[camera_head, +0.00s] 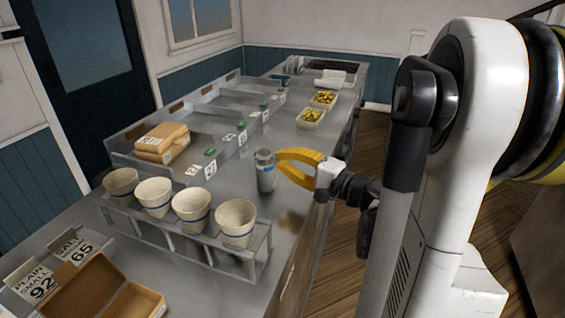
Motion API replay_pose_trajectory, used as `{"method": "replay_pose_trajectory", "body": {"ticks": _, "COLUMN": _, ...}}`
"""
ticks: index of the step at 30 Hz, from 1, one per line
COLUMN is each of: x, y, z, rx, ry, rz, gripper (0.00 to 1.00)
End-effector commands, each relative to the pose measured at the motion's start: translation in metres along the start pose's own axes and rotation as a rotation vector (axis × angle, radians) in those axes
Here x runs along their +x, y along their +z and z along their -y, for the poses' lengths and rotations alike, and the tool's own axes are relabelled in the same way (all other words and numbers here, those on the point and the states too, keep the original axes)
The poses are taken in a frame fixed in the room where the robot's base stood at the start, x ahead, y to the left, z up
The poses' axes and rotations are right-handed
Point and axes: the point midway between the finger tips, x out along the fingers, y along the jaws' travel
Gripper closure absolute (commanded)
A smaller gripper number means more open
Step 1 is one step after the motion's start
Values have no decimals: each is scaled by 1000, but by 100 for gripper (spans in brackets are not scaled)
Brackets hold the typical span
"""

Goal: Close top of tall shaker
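My gripper (279,161), with curved yellow fingers, points left from the right side of the counter. Its fingertips are close to the right side of the shaker's upper part, with a gap showing between the fingers. I cannot tell whether they touch the shaker. Nothing shows between the fingers.
Several paper cups (194,206) stand in a metal rack (178,239) at the front. An open cardboard box (88,292) lies at lower left, a closed carton (161,142) behind. Food trays (311,117) sit farther back. Bare counter (232,176) lies left of the shaker.

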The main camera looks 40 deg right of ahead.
Motion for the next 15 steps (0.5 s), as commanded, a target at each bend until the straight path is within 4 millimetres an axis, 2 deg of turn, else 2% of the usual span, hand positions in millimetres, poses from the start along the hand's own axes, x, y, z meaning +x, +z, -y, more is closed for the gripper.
{"method": "replay_pose_trajectory", "body": {"ticks": 11, "x": 0, "y": 0, "z": -1, "rx": 0, "ry": 0, "rz": 1, "gripper": 100}}
{"method": "replay_pose_trajectory", "body": {"ticks": 13, "x": 0, "y": 0, "z": -1, "rx": 0, "ry": 0, "rz": 1, "gripper": 78}}
{"method": "replay_pose_trajectory", "body": {"ticks": 14, "x": 0, "y": 0, "z": -1, "rx": 0, "ry": 0, "rz": 1, "gripper": 73}}
{"method": "replay_pose_trajectory", "body": {"ticks": 15, "x": 0, "y": 0, "z": -1, "rx": 0, "ry": 0, "rz": 1, "gripper": 73}}
